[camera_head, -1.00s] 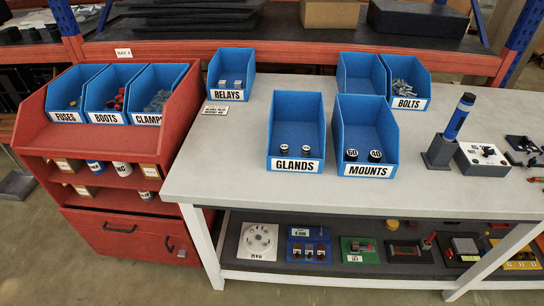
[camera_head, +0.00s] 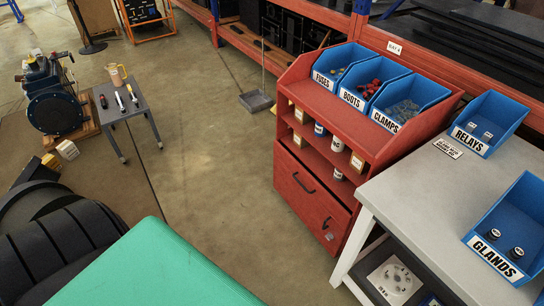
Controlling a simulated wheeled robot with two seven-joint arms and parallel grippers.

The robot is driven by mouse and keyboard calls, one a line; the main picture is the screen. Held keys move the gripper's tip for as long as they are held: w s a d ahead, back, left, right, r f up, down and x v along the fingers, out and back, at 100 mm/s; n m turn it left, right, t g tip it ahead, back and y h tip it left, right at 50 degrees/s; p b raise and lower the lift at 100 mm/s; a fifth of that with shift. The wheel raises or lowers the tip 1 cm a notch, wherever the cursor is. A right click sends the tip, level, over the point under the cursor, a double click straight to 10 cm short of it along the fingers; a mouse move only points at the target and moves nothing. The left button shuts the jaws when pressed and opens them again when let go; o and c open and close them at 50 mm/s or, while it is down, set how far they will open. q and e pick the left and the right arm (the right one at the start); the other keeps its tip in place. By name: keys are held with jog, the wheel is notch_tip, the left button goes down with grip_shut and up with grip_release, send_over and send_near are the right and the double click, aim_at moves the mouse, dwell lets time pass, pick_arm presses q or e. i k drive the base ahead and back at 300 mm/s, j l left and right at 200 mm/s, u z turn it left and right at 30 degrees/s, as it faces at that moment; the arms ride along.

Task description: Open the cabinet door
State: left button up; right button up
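The red cabinet (camera_head: 288,160) stands in the middle, left of the grey-topped bench. Its top holds bins and its shelves hold small jars and boxes. Below the shelves is a red front panel, the cabinet door (camera_head: 308,208), which looks closed. A dark bar handle (camera_head: 304,184) sits high on it, and a smaller dark handle (camera_head: 327,222) sits further right. Neither of my grippers shows in the view.
The grey bench (camera_head: 400,205) abuts the cabinet's right. Open floor (camera_head: 215,205) lies before and left of the cabinet. A small grey table (camera_head: 135,104) with tools stands far left. A teal surface (camera_head: 150,275) and a dark ribbed object (camera_head: 60,245) fill the lower left.

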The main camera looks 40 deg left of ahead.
aim_at(318, 221)
jog(key=u, duration=0.8)
jog(key=j+z, duration=0.4)
jog(key=i+j+z, duration=0.1)
jog(key=j+z, duration=0.2)
jog(key=z, duration=0.15)
